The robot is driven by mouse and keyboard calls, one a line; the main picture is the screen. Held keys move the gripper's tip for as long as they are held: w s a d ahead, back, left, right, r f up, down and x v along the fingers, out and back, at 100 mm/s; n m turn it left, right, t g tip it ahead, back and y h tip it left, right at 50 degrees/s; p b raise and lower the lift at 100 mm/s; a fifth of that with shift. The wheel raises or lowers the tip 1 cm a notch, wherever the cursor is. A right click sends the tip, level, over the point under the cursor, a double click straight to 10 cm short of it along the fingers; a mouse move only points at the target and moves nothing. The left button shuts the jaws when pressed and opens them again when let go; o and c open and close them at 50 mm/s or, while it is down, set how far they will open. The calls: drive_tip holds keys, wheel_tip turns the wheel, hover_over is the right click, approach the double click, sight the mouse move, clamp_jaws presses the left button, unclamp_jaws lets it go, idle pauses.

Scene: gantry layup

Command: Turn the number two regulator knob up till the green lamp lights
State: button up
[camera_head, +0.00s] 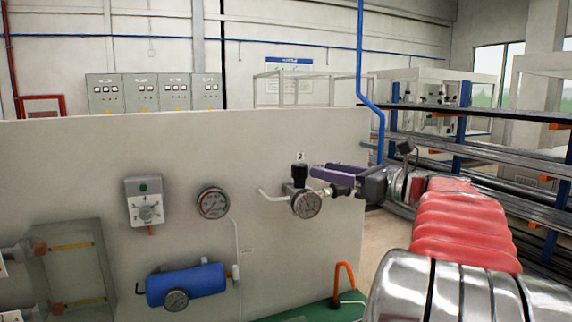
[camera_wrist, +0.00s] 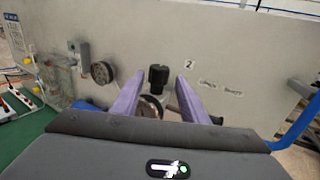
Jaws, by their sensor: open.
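The number two regulator has a black knob (camera_head: 299,172) on top and a round gauge (camera_head: 306,205) below. It is fixed to a pale panel (camera_head: 270,145) under a label reading 2 (camera_head: 300,156). My gripper (camera_head: 314,170) is open, its purple fingers just right of the knob in the head view. In the wrist view the knob (camera_wrist: 159,77) shows between the spread fingertips (camera_wrist: 159,81), with a gap on each side. The fingers do not appear to touch it. A green lamp (camera_head: 143,187) on a grey box left of the regulator looks dull; I see no glow.
Another gauge (camera_head: 212,202) and a blue cylinder (camera_head: 187,284) are mounted left of the regulator. A bent pipe (camera_head: 270,194) runs into its left side. An orange hook-shaped bar (camera_head: 345,274) stands below. Metal racks (camera_head: 490,150) lie to the right.

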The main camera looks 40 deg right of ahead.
sight(294, 164)
drive_tip(key=w, duration=0.4)
drive_tip(key=w+a, duration=0.1)
drive_tip(key=w, duration=0.3)
drive_tip(key=w+a, duration=0.1)
drive_tip(key=w, duration=0.4)
drive_tip(key=shift+a, duration=0.1)
drive_tip(key=shift+s, duration=0.1)
drive_tip(key=shift+c, duration=0.2)
drive_tip(key=c, duration=0.7)
drive_tip(key=shift+h, duration=0.3)
